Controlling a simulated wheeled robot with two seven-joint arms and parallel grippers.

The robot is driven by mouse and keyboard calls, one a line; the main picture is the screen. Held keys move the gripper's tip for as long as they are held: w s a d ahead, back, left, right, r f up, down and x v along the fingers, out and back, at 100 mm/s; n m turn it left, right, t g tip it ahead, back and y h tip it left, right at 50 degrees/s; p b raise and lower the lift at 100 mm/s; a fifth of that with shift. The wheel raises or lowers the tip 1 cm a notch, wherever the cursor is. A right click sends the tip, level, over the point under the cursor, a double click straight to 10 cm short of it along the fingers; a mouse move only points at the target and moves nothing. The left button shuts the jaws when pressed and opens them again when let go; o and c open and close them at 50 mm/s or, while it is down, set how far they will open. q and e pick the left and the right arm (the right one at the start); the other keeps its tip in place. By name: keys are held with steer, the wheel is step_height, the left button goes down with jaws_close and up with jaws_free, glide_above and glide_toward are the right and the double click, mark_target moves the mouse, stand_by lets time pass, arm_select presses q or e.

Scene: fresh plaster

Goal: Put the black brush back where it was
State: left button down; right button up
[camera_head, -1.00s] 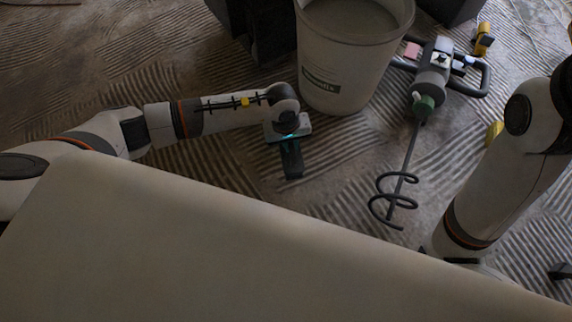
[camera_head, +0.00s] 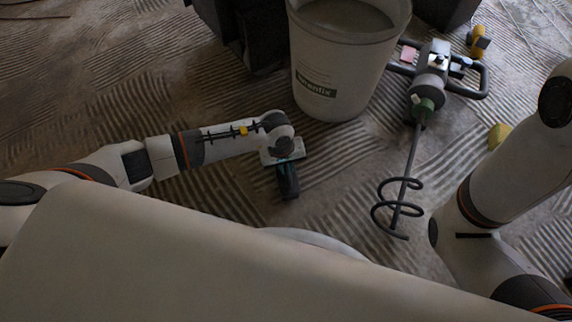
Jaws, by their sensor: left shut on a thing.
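My left arm reaches in from the left, and its gripper (camera_head: 287,180) points down over the ridged floor, in front of the white bucket. The gripper is shut on a dark thing, which I take to be the black brush. At this size the brush is hard to tell from the dark fingers, and its ends and bristles cannot be made out. My right arm comes in at the right edge and bends down to the bottom right; its gripper is not in view.
The white bucket (camera_head: 340,75) stands just behind my left gripper. A paddle mixer (camera_head: 430,85) lies right of it, its spiral rod (camera_head: 400,200) pointing toward me. A yellow object (camera_head: 499,135) lies near my right arm. Dark boxes (camera_head: 245,35) stand behind. The left floor is clear.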

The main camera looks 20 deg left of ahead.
arm_select(q)
steer(key=c, duration=1.4)
jaws_free()
